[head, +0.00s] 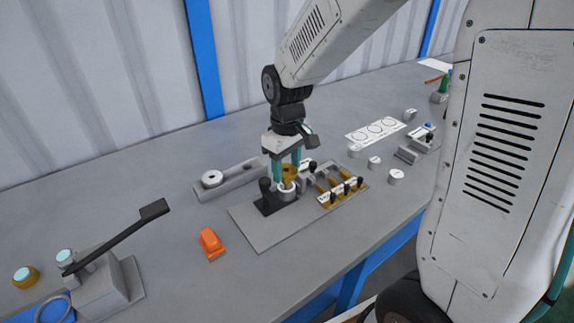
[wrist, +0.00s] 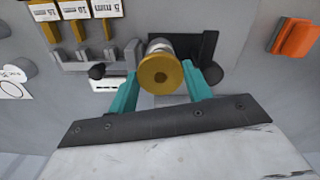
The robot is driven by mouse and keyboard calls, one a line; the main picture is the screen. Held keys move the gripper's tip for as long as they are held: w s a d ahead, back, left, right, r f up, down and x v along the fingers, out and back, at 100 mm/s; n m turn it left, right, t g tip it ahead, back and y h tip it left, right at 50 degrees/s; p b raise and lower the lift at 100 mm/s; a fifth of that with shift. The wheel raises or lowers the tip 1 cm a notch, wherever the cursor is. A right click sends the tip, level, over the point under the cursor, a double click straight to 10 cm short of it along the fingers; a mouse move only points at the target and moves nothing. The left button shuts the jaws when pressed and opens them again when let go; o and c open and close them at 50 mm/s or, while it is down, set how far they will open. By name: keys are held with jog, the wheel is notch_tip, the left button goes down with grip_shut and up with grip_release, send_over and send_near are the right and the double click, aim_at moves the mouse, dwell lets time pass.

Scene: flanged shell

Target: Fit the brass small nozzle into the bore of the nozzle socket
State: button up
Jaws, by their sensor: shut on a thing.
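The brass small nozzle (wrist: 161,74) is a gold flanged piece with a small hole in its face, seen end-on in the wrist view. My gripper (wrist: 168,82) is shut on it, with a teal finger at each side. In the head view the gripper (head: 287,176) points down and the nozzle (head: 290,171) shows between its fingers. Directly below is the nozzle socket (head: 286,190), a pale metal cylinder at a dark block; it also shows behind the nozzle in the wrist view (wrist: 158,45). The nozzle hides the bore, so I cannot tell whether its tip is inside.
A rack (head: 341,187) with labelled brass pieces and black knobs stands close right of the socket on the grey plate (head: 262,236). An orange block (head: 211,243) lies to the left. A lever device (head: 98,275) stands front left. A grey tray (head: 228,181) lies behind.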

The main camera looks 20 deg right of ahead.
jog(key=shift+f, duration=0.95)
dwell(0.5)
jog(key=shift+r, duration=0.25)
jog(key=shift+r, duration=0.45)
jog(key=shift+f, duration=0.65)
dwell(1.0)
jog(key=o, duration=1.2)
jog(key=shift+d, duration=0.1)
